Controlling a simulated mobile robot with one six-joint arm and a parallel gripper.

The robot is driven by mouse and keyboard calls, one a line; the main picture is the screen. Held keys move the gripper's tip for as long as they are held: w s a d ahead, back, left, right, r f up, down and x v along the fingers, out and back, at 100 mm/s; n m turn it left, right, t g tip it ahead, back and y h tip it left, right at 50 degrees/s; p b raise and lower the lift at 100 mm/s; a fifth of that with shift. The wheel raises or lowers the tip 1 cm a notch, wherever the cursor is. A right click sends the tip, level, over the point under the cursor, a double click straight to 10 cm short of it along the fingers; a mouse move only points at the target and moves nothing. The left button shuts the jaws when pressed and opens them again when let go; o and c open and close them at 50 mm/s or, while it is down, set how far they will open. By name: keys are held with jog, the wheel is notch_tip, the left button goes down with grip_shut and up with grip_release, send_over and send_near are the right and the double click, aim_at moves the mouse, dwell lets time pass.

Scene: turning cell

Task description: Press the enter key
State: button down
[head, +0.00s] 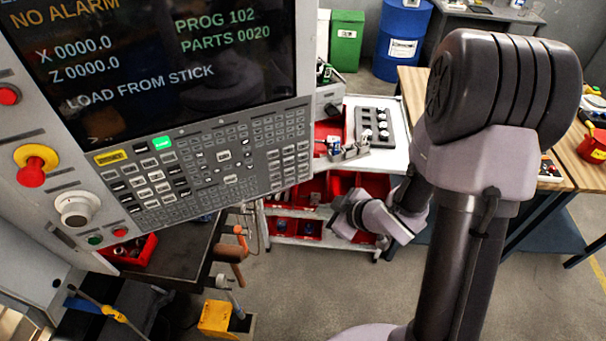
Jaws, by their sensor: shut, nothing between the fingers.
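The control panel's keypad (200,165) fills the lower part of the machine panel at the left, tilted in the picture. Its key labels are too small to read, so I cannot tell which key is the enter key. A bright green key (161,143) and a yellow key (110,158) stand out along its upper left edge. The screen (180,60) above reads NO ALARM, PROG 102, PARTS 0020 and LOAD FROM STICK. My gripper (342,207) shows small and dark at the arm's end, right of and below the keypad, apart from it. It is shut and empty.
A red emergency knob (33,170) on a yellow collar and a white dial (76,209) sit left of the keypad. A white cart (396,150) with red bins stands behind my arm. A dark bench (185,255) lies below the panel. Open floor (300,290) lies in front.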

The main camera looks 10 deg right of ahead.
jog(key=p, duration=0.2)
send_near(300, 183)
jog(key=shift+s+f+x, duration=0.15)
jog(key=shift+s+x, duration=0.05)
jog(key=shift+x, duration=0.8)
jog(key=shift+s+f+x, duration=0.15)
jog(key=shift+x, duration=0.8)
jog(key=shift+w+a, duration=0.1)
jog(key=shift+w, duration=0.05)
jog(key=shift+w, duration=0.25)
jog(key=shift+w+a, duration=0.1)
jog(key=shift+w, duration=0.25)
dwell(0.7)
jog(key=shift+s, duration=0.8)
jog(key=shift+s+d+b, duration=0.2)
jog(key=shift+s+b, duration=0.05)
jog(key=shift+s, duration=0.55)
jog(key=shift+s+d+b, duration=0.25)
jog(key=shift+s+b, duration=0.05)
jog(key=shift+s, duration=0.55)
jog(key=shift+s+d+b, duration=0.2)
jog(key=shift+s+b, duration=0.05)
jog(key=shift+s, duration=0.55)
jog(key=shift+w+f, duration=0.1)
